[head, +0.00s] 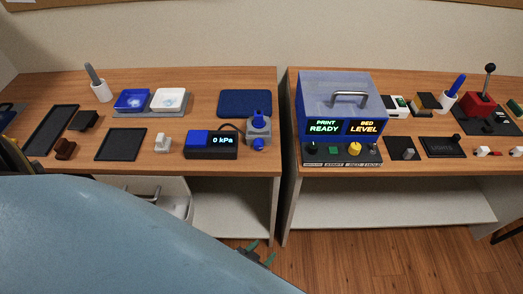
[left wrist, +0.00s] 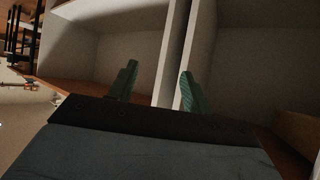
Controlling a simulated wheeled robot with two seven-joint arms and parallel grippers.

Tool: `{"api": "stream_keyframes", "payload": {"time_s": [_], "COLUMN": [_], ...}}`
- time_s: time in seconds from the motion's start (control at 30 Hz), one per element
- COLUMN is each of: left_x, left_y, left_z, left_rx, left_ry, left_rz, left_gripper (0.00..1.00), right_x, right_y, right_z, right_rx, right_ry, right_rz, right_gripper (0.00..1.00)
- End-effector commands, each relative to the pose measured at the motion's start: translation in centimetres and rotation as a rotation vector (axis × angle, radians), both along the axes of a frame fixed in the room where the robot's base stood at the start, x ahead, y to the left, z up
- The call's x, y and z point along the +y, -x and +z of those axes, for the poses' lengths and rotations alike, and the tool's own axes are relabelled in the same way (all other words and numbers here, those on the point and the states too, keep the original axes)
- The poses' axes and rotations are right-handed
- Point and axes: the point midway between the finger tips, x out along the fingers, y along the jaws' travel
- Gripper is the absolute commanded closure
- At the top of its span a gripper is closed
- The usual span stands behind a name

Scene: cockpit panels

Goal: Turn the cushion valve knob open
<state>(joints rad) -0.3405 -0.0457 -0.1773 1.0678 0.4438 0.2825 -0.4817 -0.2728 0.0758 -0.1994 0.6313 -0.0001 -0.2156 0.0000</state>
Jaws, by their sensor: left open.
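A grey valve block (head: 259,133) with a blue upright part (head: 258,116) on top and a round blue knob (head: 258,145) on its front stands at the front right of the left desk. A black gauge box beside it (head: 211,147) reads 0 kPa. My left gripper (head: 261,253) is low in front of the desks, well below the valve and apart from it. Its two green fingers are spread with nothing between them, as the left wrist view shows (left wrist: 158,87). The valve is not in the left wrist view. My right gripper is not in view.
A blue mat (head: 244,103) lies behind the valve. A blue machine with a handle (head: 342,94) stands on the right desk (head: 450,172). A narrow gap separates the desks. Open shelves lie below the tops. My pale blue arm covers the lower left.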

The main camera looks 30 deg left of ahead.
Motion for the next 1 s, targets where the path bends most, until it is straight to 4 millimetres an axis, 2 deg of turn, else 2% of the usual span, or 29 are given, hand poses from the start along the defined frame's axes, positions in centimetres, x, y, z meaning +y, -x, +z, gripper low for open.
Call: {"api": "stream_keyframes", "payload": {"time_s": [0.03, 0.1, 0.2, 0.3, 0.43, 0.6, 1.0], "left_x": [0.1, 1.2, 3.4, 5.3, 6.6, 7.7, 11.7], "left_y": [-3.0, -5.7, -7.6, -7.9, -8.1, -9.7, -16.9], "left_z": [3.8, 8.7, 14.2, 17.6, 19.5, 19.8, 19.6], "left_rx": [-0.144, -0.306, -0.461, -0.541, -0.577, -0.584, -0.582], "left_ry": [-0.002, -0.025, -0.063, -0.093, -0.113, -0.118, -0.116], "left_rz": [0.077, 0.196, 0.362, 0.49, 0.571, 0.58, 0.577], "left_gripper": [0.51, 0.51, 0.51, 0.51, 0.51, 0.51, 0.51], "right_x": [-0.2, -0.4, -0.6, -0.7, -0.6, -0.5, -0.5], "right_y": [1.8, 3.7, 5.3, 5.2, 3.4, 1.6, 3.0], "right_z": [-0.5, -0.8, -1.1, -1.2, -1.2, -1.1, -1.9], "right_rx": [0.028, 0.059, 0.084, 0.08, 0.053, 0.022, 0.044], "right_ry": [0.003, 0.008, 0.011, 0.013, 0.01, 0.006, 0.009], "right_rz": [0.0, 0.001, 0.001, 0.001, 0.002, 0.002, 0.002], "right_gripper": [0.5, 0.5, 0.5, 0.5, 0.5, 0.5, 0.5]}}
